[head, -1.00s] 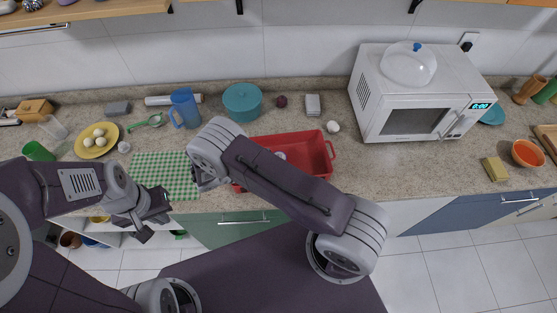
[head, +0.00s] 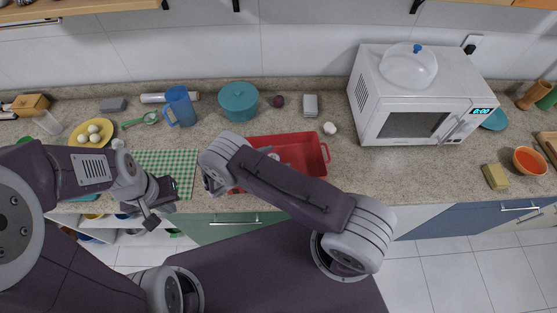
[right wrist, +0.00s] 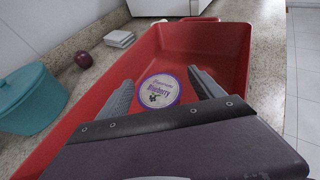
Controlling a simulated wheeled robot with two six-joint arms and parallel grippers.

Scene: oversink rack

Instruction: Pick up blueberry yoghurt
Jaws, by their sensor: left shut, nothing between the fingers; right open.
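The blueberry yoghurt (right wrist: 158,91) shows in the right wrist view as a round white lid with a purple rim and a berry label. It is inside the red bin (right wrist: 232,47). My right gripper (right wrist: 162,84) is open, with its fingers on either side of the lid in that view; I cannot tell if they touch it. In the head view my right gripper (head: 211,184) is at the left end of the red bin (head: 318,145), and my arm hides much of the bin. My left gripper (head: 157,212) is shut and empty in front of the counter, near the green checked cloth.
The green checked cloth (head: 184,165) lies left of the bin. A blue jug (head: 181,106) and a teal pot (head: 239,101) stand behind. A white microwave (head: 413,98) stands to the right. The counter between bin and sponge (head: 495,176) is clear.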

